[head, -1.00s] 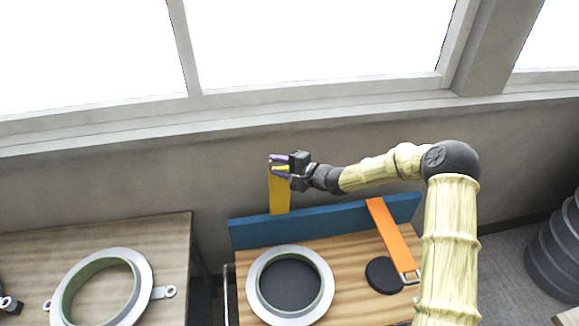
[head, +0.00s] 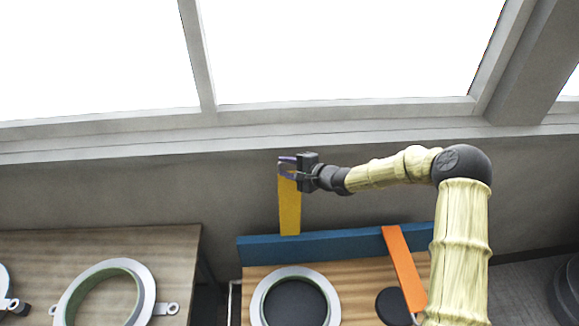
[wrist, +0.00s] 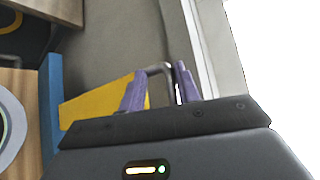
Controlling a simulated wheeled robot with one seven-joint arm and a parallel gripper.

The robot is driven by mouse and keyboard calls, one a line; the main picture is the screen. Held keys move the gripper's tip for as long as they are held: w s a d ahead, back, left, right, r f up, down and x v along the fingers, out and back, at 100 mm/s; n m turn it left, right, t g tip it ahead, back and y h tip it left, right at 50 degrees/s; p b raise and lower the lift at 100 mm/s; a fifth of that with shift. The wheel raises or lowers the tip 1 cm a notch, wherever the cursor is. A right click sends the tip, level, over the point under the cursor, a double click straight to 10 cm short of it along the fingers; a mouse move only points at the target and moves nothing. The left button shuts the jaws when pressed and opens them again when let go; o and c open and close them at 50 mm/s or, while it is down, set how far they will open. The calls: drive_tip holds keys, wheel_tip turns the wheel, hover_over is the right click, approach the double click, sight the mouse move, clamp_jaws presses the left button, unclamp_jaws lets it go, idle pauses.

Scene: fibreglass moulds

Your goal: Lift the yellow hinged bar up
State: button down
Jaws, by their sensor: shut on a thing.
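The yellow hinged bar (head: 289,208) stands up from the blue board (head: 330,245) at the back of a wooden table in the head view. My gripper (head: 288,168) is at the bar's upper end, shut on it. In the wrist view the yellow bar (wrist: 100,104) runs from the blue board on the left to my purple fingers (wrist: 158,92). A grey metal loop handle (wrist: 158,68) shows between the fingers. The exact grip is partly hidden by the gripper body.
An orange bar (head: 403,265) lies from the blue board across the table, right of the yellow one. A round ring mould (head: 334,310) and a black disc (head: 392,305) are on the table. Another wooden table (head: 180,245) with a ring stands left. A wall and window are behind.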

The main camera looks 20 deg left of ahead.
drive_tip(key=shift+s+f, duration=0.35)
drive_tip(key=shift+f, duration=0.4)
drive_tip(key=c, duration=1.5)
unclamp_jaws()
drive_tip(key=shift+d, duration=0.1)
drive_tip(key=shift+o, duration=0.2)
drive_tip(key=shift+d, duration=0.15)
drive_tip(key=r+b+v, duration=0.1)
drive_tip(key=b+v, duration=0.3)
drive_tip(key=v, duration=1.3)
drive_tip(key=shift+w+r+b, duration=0.2)
drive_tip(key=shift+r+b, duration=0.1)
drive_tip(key=shift+b, duration=0.05)
drive_tip(key=shift+f, duration=0.1)
